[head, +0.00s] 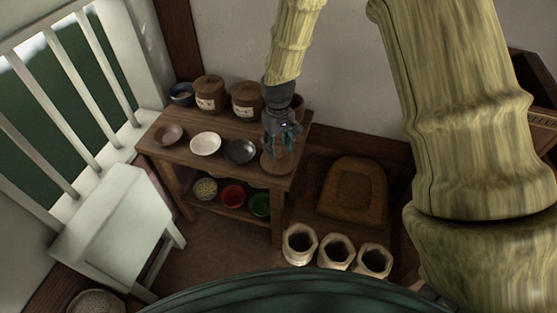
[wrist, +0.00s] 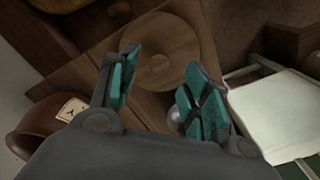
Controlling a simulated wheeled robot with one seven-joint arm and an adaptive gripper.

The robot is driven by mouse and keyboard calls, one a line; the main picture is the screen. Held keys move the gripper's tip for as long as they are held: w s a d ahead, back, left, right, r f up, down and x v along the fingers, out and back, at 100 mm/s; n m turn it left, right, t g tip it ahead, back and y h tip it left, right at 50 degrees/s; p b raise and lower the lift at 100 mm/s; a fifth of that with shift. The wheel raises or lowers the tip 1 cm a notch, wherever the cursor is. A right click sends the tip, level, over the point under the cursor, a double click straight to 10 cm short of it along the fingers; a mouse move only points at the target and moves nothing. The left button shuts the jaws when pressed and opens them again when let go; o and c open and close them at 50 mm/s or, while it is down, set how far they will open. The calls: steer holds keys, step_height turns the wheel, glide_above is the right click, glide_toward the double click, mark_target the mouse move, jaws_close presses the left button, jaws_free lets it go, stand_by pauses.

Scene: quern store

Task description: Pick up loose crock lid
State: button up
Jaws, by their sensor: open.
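The loose crock lid (head: 276,161) is a round brown wooden disc lying on the right end of the wooden table (head: 180,152). In the wrist view the lid (wrist: 185,45) shows a raised round knob at its centre, seen between my fingers. My gripper (head: 284,142) points down above the lid in the head view, partly hiding it. In the wrist view my gripper (wrist: 163,62) has its two teal-padded fingers spread apart with nothing between them. I cannot tell the exact height of the fingertips over the knob.
Two lidded, labelled crocks (head: 210,93) (head: 247,98) stand at the table's back. A white chair-like piece (head: 120,215) stands left; pale open jars (head: 337,252) stand in front.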

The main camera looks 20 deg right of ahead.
mark_target(278, 154)
steer(key=shift+w+f, duration=0.1)
steer(key=shift+f, duration=1.85)
steer(key=shift+c, duration=0.2)
jaws_close()
